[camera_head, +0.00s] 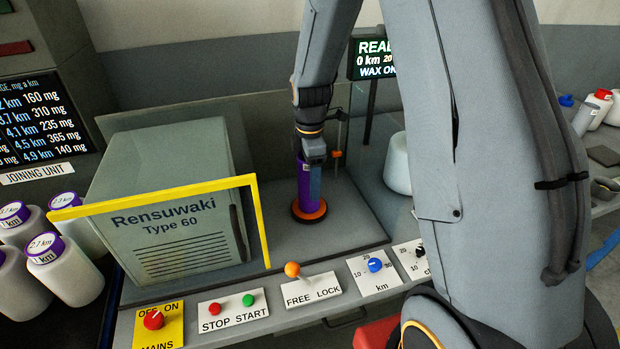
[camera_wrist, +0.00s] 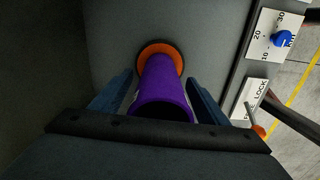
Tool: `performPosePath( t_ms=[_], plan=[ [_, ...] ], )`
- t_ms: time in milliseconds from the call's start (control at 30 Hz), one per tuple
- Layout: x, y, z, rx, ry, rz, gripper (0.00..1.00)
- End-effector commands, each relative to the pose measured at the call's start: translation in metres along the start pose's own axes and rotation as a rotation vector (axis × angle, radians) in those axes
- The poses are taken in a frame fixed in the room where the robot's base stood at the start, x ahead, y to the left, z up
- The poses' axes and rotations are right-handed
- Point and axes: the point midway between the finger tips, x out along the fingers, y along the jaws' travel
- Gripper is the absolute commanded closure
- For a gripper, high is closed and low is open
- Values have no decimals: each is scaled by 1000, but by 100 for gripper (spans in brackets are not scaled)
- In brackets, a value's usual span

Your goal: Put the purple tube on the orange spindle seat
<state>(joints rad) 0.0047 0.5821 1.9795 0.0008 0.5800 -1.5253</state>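The purple tube (camera_head: 304,180) stands upright on the orange spindle seat (camera_head: 309,211), inside the machine's recess. In the wrist view the purple tube (camera_wrist: 163,85) runs away from me to the orange seat (camera_wrist: 158,49), whose rim shows around its far end. My gripper (camera_head: 312,178) points down over the tube. In the wrist view its two fingers (camera_wrist: 160,78) lie on either side of the tube, with a narrow gap seen at each side, so it looks open. The spindle itself is hidden by the tube.
A clear cover with a yellow frame (camera_head: 258,220) stands left of the seat. A white bobbin (camera_head: 397,165) is behind to the right. The orange-knobbed lever (camera_head: 292,270) and control panel lie in front. Several purple-topped bobbins (camera_head: 68,272) stand at the left.

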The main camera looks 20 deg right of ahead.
Motion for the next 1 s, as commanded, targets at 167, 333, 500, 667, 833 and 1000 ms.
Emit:
performPosePath(
  t_ms=[167, 333, 500, 667, 833, 1000],
  plan=[
    [0, 0, 0, 0, 0, 0, 31],
    [-11, 1, 0, 0, 0, 3, 31],
    [-36, 2, 0, 0, 0, 5, 31],
    [-59, 1, 0, 0, 0, 4, 31],
    [-74, 0, 0, 0, 0, 1, 31],
    [-78, 0, 0, 0, 0, 0, 31]
  ],
)
